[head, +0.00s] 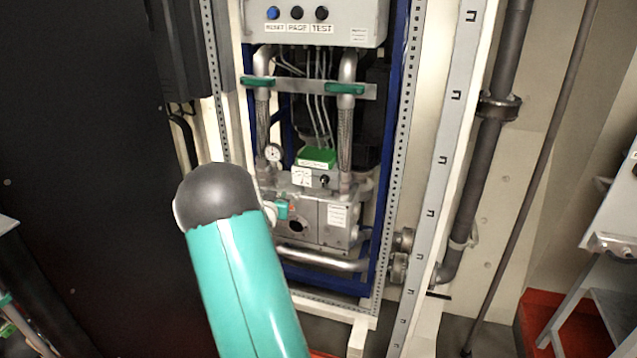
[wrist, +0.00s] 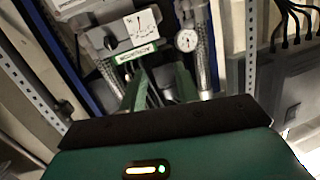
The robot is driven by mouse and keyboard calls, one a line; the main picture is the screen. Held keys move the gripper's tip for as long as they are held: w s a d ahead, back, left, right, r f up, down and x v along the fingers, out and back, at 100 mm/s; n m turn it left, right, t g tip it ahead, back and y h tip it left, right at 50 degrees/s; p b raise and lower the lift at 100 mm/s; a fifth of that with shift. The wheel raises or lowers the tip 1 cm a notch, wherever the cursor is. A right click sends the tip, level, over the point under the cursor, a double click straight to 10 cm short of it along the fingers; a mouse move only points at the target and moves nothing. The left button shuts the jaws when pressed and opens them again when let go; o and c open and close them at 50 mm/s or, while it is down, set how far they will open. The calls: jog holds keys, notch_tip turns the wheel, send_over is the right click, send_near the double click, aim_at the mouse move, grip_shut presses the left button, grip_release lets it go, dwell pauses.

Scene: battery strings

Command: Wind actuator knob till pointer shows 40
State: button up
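The actuator is a grey box with a green labelled top (head: 316,157) on the pipe unit inside the cabinet. Its small black knob (head: 324,181) sits right of a white scale plate (head: 301,177). The wrist view shows it roughly upside down, with the knob (wrist: 110,42) left of the scale plate (wrist: 142,22). Dark marks show on the plate, but the pointer's reading is too small to tell. My gripper (wrist: 160,80) shows two green fingers spread apart with nothing visible between them. The knob is beyond the fingers, not touched. In the head view my arm hides the gripper.
A round pressure gauge (head: 273,153) stands left of the actuator, beside braided pipes (head: 345,130). A control box (head: 316,22) with several buttons hangs above. A perforated white post (head: 437,190) borders the cabinet at right, and a dark panel (head: 85,150) fills the left.

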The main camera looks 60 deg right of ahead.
aim_at(323, 180)
jog(key=s+d+f+m+g+h, duration=0.1)
jog(key=s+d+f+g+h, duration=0.2)
jog(key=s+d+f, duration=0.35)
jog(key=d, duration=0.4)
jog(key=d+r, duration=0.1)
jog(key=d, duration=0.4)
jog(key=w+d, duration=0.1)
jog(key=d, duration=0.4)
jog(key=shift+d+r, duration=0.2)
jog(key=shift+r, duration=0.2)
grip_shut()
